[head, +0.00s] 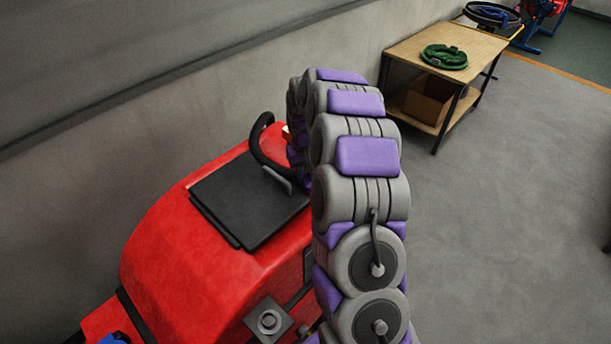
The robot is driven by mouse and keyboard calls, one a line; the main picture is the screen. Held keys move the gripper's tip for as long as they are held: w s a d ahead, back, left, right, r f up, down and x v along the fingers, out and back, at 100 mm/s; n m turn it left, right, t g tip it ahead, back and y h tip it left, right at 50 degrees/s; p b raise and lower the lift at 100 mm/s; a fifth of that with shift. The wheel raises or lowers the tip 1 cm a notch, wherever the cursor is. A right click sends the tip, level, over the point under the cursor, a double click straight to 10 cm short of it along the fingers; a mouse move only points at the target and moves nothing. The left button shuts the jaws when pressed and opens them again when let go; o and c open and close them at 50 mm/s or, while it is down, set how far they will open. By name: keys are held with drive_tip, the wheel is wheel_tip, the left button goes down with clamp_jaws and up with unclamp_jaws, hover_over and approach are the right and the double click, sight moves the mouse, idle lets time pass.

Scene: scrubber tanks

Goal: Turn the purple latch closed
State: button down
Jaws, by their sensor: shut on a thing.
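A red scrubber machine (190,240) stands at the left against the wall. A black flat lid (240,205) lies on its top, with a black curved hose or handle (262,150) at its far end. My grey arm with purple panels rises in front of the machine's right side and bends down at its far end. My gripper is hidden behind the arm. No purple latch can be made out apart from the purple panels on my arm, so its position cannot be told.
A grey square plate with a round knob (268,320) sits on the machine's near side. A wooden table (410,50) with a green coiled hose (444,57) and a cardboard box (428,100) below stands at the back right.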

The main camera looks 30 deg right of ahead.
drive_tip(key=m, duration=0.2)
drive_tip(key=m+b, duration=0.1)
drive_tip(key=m, duration=0.3)
drive_tip(key=shift+w+a+b, duration=0.25)
drive_tip(key=shift+w+b, duration=0.05)
drive_tip(key=shift+b, duration=0.05)
drive_tip(key=m, duration=0.6)
drive_tip(key=shift+w+a+r, duration=0.15)
drive_tip(key=shift+w+a, duration=0.05)
drive_tip(key=shift+w, duration=0.05)
drive_tip(key=c, duration=0.9)
unclamp_jaws()
drive_tip(key=shift+c, duration=0.2)
wheel_tip(320, 180, up, 17)
drive_tip(key=shift+b, duration=0.35)
